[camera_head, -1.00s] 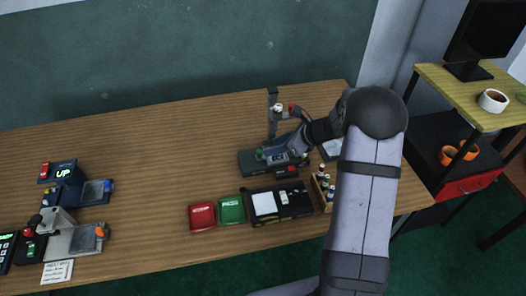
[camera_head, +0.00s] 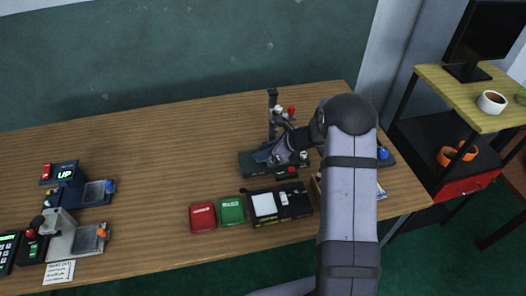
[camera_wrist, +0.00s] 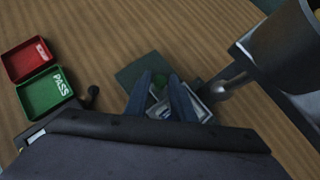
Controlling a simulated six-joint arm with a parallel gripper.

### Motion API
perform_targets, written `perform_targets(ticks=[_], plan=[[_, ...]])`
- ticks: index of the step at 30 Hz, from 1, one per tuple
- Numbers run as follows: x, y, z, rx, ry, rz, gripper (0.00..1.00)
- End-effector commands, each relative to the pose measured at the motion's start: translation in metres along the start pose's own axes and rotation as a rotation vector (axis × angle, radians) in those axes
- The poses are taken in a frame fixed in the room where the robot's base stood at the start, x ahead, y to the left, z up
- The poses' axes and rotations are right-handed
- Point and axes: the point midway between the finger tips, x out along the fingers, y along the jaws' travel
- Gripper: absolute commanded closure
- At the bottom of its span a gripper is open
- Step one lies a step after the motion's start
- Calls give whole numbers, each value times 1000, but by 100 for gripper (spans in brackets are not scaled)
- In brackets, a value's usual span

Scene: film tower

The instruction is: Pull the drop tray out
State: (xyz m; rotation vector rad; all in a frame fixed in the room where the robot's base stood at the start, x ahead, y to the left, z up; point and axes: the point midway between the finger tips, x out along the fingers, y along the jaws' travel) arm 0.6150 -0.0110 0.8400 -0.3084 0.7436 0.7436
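The film tower (camera_head: 272,108) stands on the table, with a dark base (camera_head: 247,165) below it. My gripper (camera_head: 266,156) is low over this base and covers its middle. In the wrist view the two fingers of my gripper (camera_wrist: 160,80) point down, apart from each other.
A red tray (camera_head: 202,217) and a green PASS tray (camera_head: 231,210) lie in front, beside a black box with a white panel (camera_head: 264,204). A station with an UP display (camera_head: 65,174) stands far left. The table between is clear. A shelf (camera_head: 455,95) stands right.

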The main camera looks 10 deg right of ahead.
Motion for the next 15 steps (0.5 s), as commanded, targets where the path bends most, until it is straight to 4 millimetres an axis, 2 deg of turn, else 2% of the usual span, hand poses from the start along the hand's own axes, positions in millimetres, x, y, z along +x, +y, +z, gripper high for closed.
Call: perform_targets(ticks=[1, 2, 3, 8, 11, 15], plan=[[0, 0, 0, 0, 0, 0, 91], [0, 0, 0, 0, 0, 0, 98], [0, 0, 0, 0, 0, 0, 100], [1, 2, 1, -1, 0, 1, 100], [9, 11, 6, -2, 0, 2, 100], [26, 34, 22, -6, -1, 3, 100]])
